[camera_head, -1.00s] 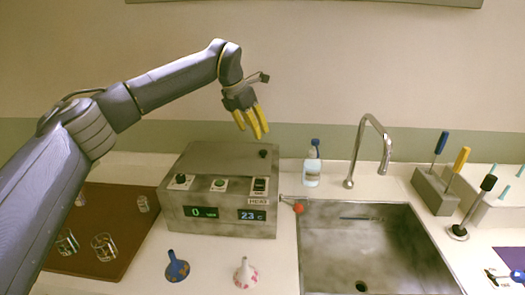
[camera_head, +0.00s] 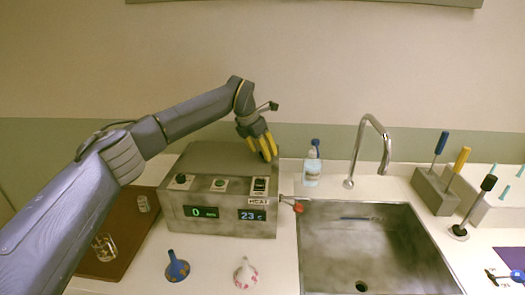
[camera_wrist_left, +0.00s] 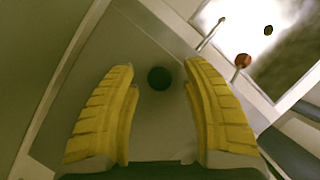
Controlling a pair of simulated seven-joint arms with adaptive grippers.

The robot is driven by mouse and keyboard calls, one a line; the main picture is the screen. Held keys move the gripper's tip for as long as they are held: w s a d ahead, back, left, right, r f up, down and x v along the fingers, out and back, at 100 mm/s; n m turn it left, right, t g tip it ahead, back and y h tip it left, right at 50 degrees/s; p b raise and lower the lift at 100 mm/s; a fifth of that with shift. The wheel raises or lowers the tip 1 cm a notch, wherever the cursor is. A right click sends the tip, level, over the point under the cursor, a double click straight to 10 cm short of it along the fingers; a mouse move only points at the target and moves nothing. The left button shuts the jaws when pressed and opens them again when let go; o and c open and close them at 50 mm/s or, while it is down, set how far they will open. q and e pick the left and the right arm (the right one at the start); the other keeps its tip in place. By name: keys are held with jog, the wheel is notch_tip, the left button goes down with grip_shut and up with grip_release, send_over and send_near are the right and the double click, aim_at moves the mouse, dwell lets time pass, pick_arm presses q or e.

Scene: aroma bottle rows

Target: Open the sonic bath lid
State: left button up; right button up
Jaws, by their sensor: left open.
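The sonic bath (camera_head: 215,222) is a grey metal box on the counter with knobs, a switch and two displays on its front. Its lid (camera_head: 215,160) lies flat and closed on top. My left gripper (camera_head: 268,157) is over the lid's right end, fingers pointing down, and hides the lid's dark knob in the head view. In the left wrist view the round dark knob (camera_wrist_left: 159,78) lies between the two yellow fingers of my open left gripper (camera_wrist_left: 158,85), with clear space on both sides. My right gripper is in neither view.
A clear bottle with a blue cap (camera_head: 312,168) stands right of the bath. A red-ended lever (camera_head: 298,208) juts out near the sink (camera_head: 365,250). A blue funnel-shaped item (camera_head: 177,268) and a pale one (camera_head: 246,273) stand in front. A brown tray (camera_head: 125,255) is at left.

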pick_arm(q)
jog(key=shift+o, duration=0.3)
grip_shut()
jog(key=shift+r, duration=0.1)
